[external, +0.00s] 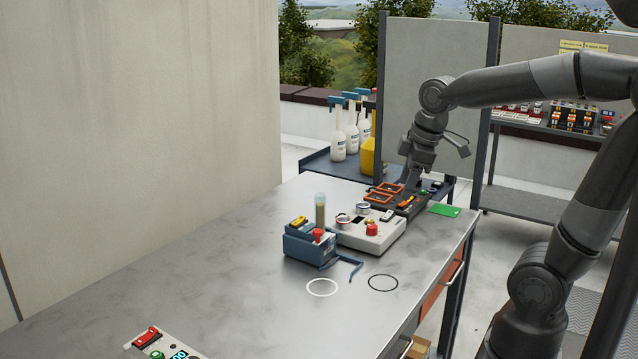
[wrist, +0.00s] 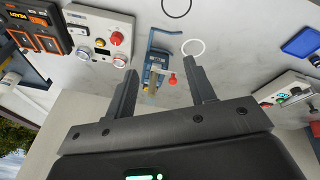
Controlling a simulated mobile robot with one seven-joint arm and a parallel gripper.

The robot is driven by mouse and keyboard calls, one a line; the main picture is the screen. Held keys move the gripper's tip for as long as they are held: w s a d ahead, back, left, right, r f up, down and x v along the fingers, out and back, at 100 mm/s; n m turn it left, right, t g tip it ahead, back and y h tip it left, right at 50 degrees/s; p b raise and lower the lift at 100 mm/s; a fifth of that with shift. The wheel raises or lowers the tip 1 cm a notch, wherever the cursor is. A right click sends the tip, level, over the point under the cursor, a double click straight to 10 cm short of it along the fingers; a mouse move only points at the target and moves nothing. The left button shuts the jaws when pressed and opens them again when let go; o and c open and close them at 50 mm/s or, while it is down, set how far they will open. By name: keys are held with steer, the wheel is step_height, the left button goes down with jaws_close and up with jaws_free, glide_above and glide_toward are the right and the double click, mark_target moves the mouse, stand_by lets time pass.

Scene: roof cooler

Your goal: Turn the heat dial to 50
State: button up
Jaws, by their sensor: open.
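No heat dial marking is legible, so I cannot tell which control it is. A pale control box (external: 372,238) with a red knob and round dials stands on the table; it also shows at upper left in the wrist view (wrist: 97,38). A white panel (external: 170,348) with a red switch, a green button and a lit display is at the front left edge; a similar panel shows at right in the wrist view (wrist: 285,88). My gripper (wrist: 160,66) is open and empty, its fingers above the table and touching nothing visible. In the external view its fingertips are unclear.
A blue device (external: 305,246) with an upright tube and red knob stands beside the pale box. A white ring (external: 309,289) and a black ring (external: 370,285) lie in front. Orange-framed items (external: 384,190) and a green card (external: 444,210) lie behind. The table's front left is mostly clear.

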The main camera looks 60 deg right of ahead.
steer(key=w+d+f+n+g, duration=0.25)
steer(key=w+d+n, duration=0.25)
steer(key=w, duration=0.3)
steer(key=n+g, duration=0.1)
steer(key=n, duration=0.4)
glide_toward(372, 226)
steer(key=f, duration=0.9)
steer(key=shift+d, duration=0.25)
steer(key=shift+r, duration=0.1)
steer(key=c, duration=1)
